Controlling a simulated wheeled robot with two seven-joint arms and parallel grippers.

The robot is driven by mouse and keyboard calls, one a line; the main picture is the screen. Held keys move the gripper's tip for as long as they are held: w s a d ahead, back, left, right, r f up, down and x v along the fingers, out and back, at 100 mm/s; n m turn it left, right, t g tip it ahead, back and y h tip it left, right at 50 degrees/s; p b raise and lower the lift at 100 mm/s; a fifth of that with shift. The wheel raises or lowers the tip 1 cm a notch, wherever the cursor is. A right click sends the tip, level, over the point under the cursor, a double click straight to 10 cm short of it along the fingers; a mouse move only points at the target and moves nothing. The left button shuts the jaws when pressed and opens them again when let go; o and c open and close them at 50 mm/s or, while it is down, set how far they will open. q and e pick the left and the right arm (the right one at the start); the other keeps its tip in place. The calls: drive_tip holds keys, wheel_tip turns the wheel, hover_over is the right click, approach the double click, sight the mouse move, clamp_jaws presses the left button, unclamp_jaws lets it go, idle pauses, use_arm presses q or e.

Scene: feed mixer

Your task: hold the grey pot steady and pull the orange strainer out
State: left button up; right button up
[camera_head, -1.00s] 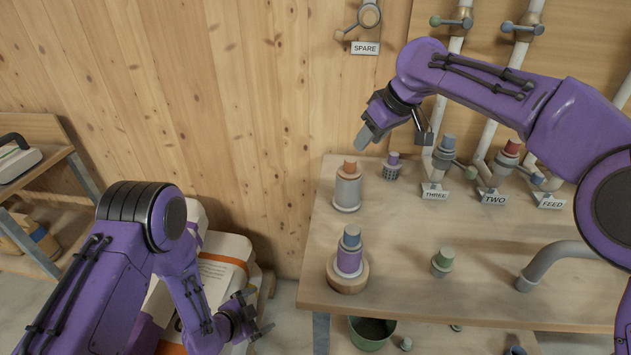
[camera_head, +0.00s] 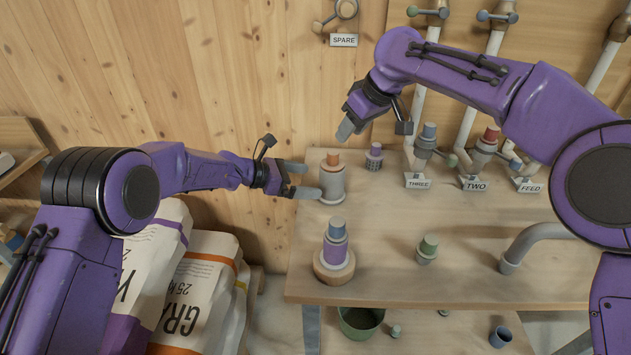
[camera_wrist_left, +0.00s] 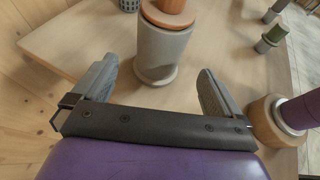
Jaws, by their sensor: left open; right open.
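The grey pot (camera_head: 331,184) stands upright near the left back of the bench, with the orange strainer (camera_head: 333,159) seated in its top. In the left wrist view the pot (camera_wrist_left: 162,52) stands ahead of my open fingers, with the orange strainer (camera_wrist_left: 168,14) cut off by the top edge. My left gripper (camera_head: 304,181) is open, its fingertips at the pot's left side; I cannot tell whether they touch. In the left wrist view, my left gripper (camera_wrist_left: 157,84) has a finger on either side of the view. My right gripper (camera_head: 348,130) is empty, above the strainer.
A blue-topped purple pot (camera_head: 335,248) sits on a round wooden base in front. A purple-topped strainer (camera_head: 374,157) stands just right of the grey pot. A green-topped piece (camera_head: 428,248) and upright pipes with valves (camera_head: 484,150) are farther right. Feed sacks (camera_head: 205,285) stand left of the bench (camera_head: 450,290).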

sight(328, 183)
use_arm(q)
drive_tip(key=x, duration=0.7)
drive_tip(key=shift+d+f, duration=0.1)
drive_tip(key=shift+d, duration=0.05)
drive_tip(key=shift+w+d+f, duration=0.25)
drive_tip(key=shift+d, duration=0.2)
drive_tip(key=shift+c, duration=0.3)
